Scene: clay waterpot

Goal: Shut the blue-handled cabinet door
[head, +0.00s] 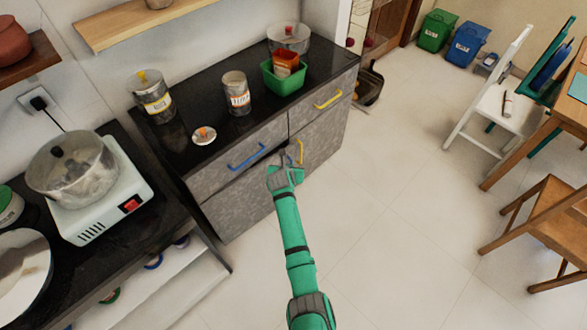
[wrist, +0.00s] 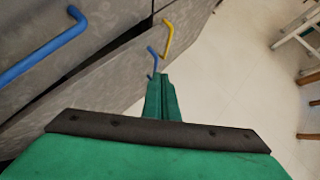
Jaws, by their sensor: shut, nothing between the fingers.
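The grey cabinet door with the blue handle (head: 240,205) is the lower left door under the black countertop. A dark gap shows between its top edge and the drawer above, so it looks slightly ajar. In the wrist view the door face (wrist: 105,90) runs up to my fingers, and a bit of its blue handle (wrist: 151,70) shows beside them. My gripper (head: 285,158) is shut and empty, at the door's right edge near the handle. It also shows in the wrist view (wrist: 162,80). I cannot tell whether the fingers touch the door.
Above the door is a drawer with a blue handle (head: 246,157). To its right are a yellow-handled drawer (head: 328,99) and a yellow-handled door (head: 300,151). Tins and a green basket (head: 284,78) stand on the countertop.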

